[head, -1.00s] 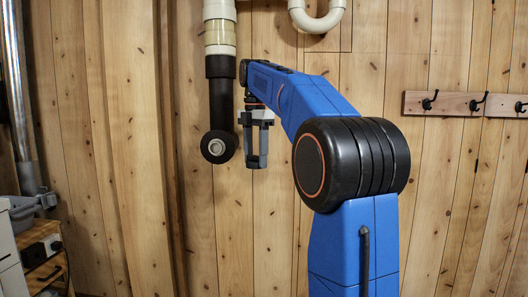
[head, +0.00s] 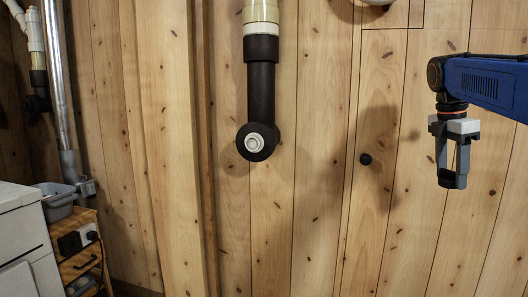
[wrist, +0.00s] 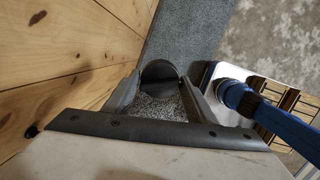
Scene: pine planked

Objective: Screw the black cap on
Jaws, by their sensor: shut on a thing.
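A black drain pipe (head: 262,95) hangs down the plank wall in the head view. Its round lower end carries a pale, open-looking stub (head: 255,142) that faces me. My gripper (head: 453,180) hangs pointing down well to the right of the pipe end, apart from it. In the wrist view my gripper (wrist: 162,84) has a dark rounded piece, seemingly the black cap (wrist: 160,70), between its fingertips. In the head view the cap is hard to tell from the dark fingertips.
A wooden post (head: 160,150) stands left of the pipe. A white cabinet (head: 22,245) and a grey bin (head: 57,200) are at far left. The wall below the pipe is clear.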

